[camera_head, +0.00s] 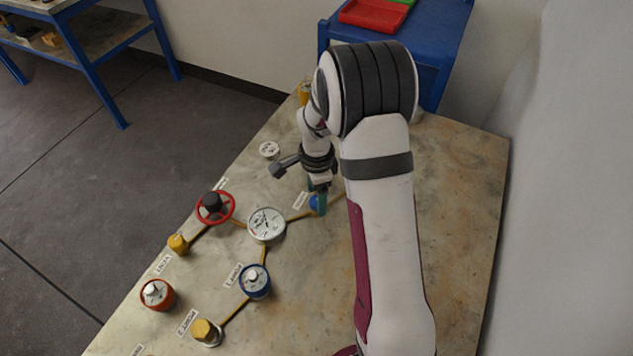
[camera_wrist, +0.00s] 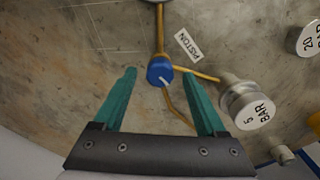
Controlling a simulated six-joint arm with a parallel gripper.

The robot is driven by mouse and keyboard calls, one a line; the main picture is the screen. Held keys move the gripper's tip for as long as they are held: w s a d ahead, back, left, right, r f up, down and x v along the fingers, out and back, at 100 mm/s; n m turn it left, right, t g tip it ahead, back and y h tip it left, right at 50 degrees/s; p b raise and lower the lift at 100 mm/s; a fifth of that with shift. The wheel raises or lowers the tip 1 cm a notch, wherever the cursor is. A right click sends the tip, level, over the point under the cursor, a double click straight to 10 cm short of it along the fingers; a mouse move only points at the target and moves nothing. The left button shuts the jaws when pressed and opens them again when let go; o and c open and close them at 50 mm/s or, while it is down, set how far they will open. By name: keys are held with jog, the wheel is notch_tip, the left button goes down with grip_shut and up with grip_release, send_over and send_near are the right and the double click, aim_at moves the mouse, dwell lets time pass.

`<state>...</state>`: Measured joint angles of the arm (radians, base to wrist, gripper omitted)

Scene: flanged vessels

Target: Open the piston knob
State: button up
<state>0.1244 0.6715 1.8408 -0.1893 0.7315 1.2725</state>
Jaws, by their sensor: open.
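The piston knob (camera_wrist: 160,72) is a small blue round knob with a white pointer line on its face. In the wrist view it sits near the middle, beside a white label reading PISTON (camera_wrist: 188,44). In the head view the blue knob (camera_head: 314,202) shows partly behind my gripper (camera_head: 319,203). In the wrist view my gripper (camera_wrist: 163,85) is open, with one teal finger on each side of the knob in the picture. I see gaps between the fingers and the knob. I cannot tell how far the fingertips are above it.
A silver cylinder marked 5 BAR (camera_wrist: 248,106) stands close to the right finger. A white gauge (camera_head: 267,224), a red handwheel (camera_head: 215,207) and a blue-ringed valve (camera_head: 255,281) stand left of my gripper. Brass pipes link them. The table's right side (camera_head: 455,215) is clear.

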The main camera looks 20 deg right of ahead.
notch_tip(320, 180, up, 15)
jog(key=shift+s+r, duration=0.1)
dwell(0.3)
jog(key=s+a+n, duration=0.2)
jog(key=s+n, duration=0.2)
jog(key=s, duration=0.5)
jog(key=s+a+r+n+y, duration=0.1)
jog(key=s+a+n, duration=0.2)
jog(key=s, duration=0.5)
jog(key=s+a+r+n, duration=0.1)
jog(key=s+a+n, duration=0.2)
jog(key=s, duration=0.6)
jog(key=n, duration=0.2)
jog(key=shift+s+a+r+n+y, duration=0.2)
jog(key=shift+s+a+n+y, duration=0.1)
jog(key=shift+n+y, duration=0.1)
jog(key=shift+d, duration=0.1)
